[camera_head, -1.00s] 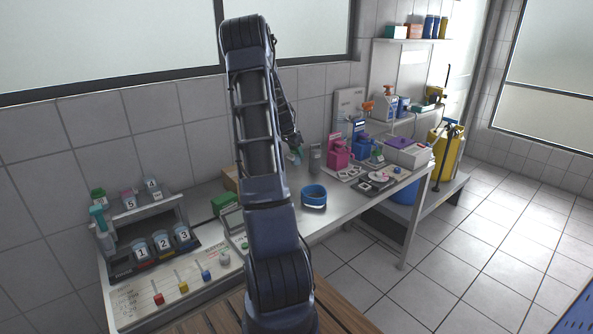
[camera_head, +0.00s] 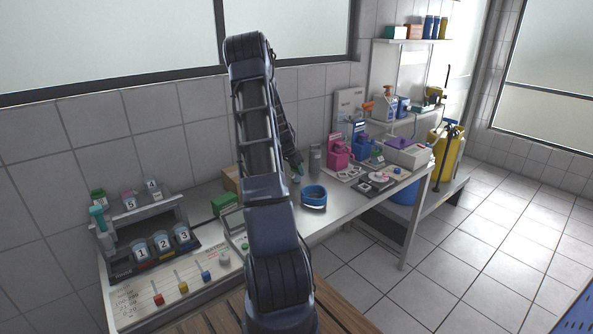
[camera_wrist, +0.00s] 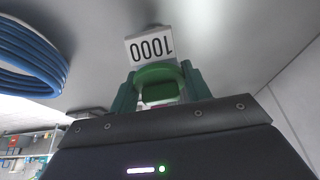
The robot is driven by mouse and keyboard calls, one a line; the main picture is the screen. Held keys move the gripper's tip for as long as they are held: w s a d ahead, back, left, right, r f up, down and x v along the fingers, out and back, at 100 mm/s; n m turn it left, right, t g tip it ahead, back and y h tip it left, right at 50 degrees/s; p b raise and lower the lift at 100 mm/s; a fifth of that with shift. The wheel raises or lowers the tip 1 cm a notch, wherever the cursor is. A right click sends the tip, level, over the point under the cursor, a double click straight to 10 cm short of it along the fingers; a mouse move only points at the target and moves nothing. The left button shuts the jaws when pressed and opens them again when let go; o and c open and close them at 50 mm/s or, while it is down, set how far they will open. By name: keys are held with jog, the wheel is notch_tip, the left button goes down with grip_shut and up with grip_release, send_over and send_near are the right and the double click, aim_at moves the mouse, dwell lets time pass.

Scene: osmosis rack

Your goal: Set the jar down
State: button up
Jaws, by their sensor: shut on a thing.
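The jar (camera_wrist: 151,47) shows in the wrist view with a white label that reads 1000, upside down in the picture. My gripper (camera_wrist: 158,85) has green fingers on both sides of the jar's green top and is shut on it. In the head view my gripper (camera_head: 298,172) is low over the middle of the bench (camera_head: 338,210), behind and left of the blue ring. The jar is small and mostly hidden there. I cannot tell whether its base touches the bench.
A blue coiled ring (camera_head: 313,195) lies close by, also at left in the wrist view (camera_wrist: 28,58). A grey bottle (camera_head: 315,157) and a pink holder (camera_head: 338,152) stand to the right. A green box (camera_head: 224,204) is at left. Numbered jars (camera_head: 162,243) sit in a rack at front left.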

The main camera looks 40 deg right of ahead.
jog(key=shift+f, duration=0.15)
jog(key=o, duration=1)
jog(key=v, duration=1.2)
jog(key=s+a+r+n+t+y, duration=0.1)
jog(key=s+a+r+n, duration=0.2)
jog(key=a+r, duration=0.35)
jog(key=s+a+r+n+t+y, duration=0.1)
jog(key=s+a+r+n, duration=0.2)
jog(key=a, duration=0.7)
jog(key=s+a+r+n+t+y, duration=0.1)
jog(key=s+a+r+n, duration=0.15)
jog(key=a+r, duration=0.45)
jog(key=s+a+n, duration=0.3)
jog(key=s+a, duration=0.3)
jog(key=s, duration=0.1)
jog(key=s+a+r+n+t+y, duration=0.1)
jog(key=s+a+n, duration=0.2)
jog(key=s+a, duration=0.4)
jog(key=s+a+r+n, duration=0.1)
jog(key=s+a+n, duration=0.2)
jog(key=s+a, duration=0.4)
jog(key=shift+s+a+r+n+t, duration=0.1)
jog(key=shift+s+n+t, duration=0.05)
jog(key=shift+s, duration=0.2)
jog(key=shift+s+a+r+n+t, duration=0.1)
jog(key=shift+s+t, duration=0.05)
jog(key=shift+s, duration=0.2)
